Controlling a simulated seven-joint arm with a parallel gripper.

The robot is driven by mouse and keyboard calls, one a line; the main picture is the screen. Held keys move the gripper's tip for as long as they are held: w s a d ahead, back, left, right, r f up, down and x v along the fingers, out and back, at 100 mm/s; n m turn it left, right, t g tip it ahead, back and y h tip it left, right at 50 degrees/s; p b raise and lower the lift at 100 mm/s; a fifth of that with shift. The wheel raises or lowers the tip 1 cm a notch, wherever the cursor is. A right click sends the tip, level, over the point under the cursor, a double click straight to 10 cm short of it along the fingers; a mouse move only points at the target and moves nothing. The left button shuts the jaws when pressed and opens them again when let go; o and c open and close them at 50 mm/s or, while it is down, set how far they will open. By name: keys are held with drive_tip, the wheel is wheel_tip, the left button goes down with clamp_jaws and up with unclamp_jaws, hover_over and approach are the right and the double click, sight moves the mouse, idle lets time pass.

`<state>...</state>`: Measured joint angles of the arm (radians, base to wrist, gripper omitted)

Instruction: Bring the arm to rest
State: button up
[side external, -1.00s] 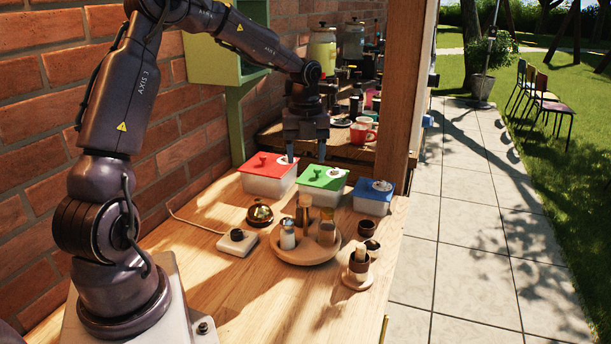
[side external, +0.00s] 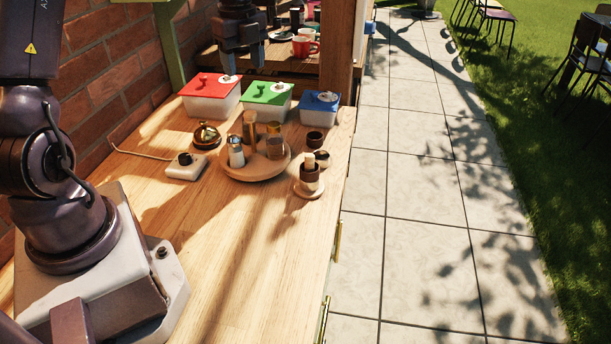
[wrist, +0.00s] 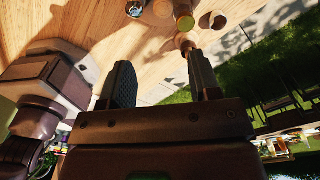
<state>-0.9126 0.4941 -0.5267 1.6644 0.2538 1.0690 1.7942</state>
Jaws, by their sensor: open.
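My gripper (side external: 243,66) is in the upper part of the side view, its fingers pointing down, empty. It hangs above the back of the red-lidded box (side external: 209,97) and the green-lidded box (side external: 267,101), seemingly clear of both lids. In the wrist view my gripper (wrist: 160,82) has its two fingers wide apart with nothing between them. The upper part of my arm is cut off by the side view's top edge.
A blue-lidded box (side external: 318,107) stands right of the others. In front are a round wooden tray (side external: 258,172) with shakers, a brass bell (side external: 206,136), a white knob box (side external: 186,167) and small brown cups (side external: 314,139). A wooden post (side external: 340,50) stands behind.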

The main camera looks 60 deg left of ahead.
drive_tip(key=s+d+r+n+t, duration=0.2)
drive_tip(key=s+d+r+n, duration=0.3)
drive_tip(key=s+d+n, duration=0.3)
drive_tip(key=s+d+r+n+t, duration=0.3)
drive_tip(key=s+d+r+n, duration=0.2)
drive_tip(key=s+d+n, duration=0.4)
drive_tip(key=d, duration=0.3)
drive_tip(key=shift+s+d+r+t, duration=0.15)
drive_tip(key=shift+s+d+t, duration=0.05)
drive_tip(key=shift+d+t, duration=0.1)
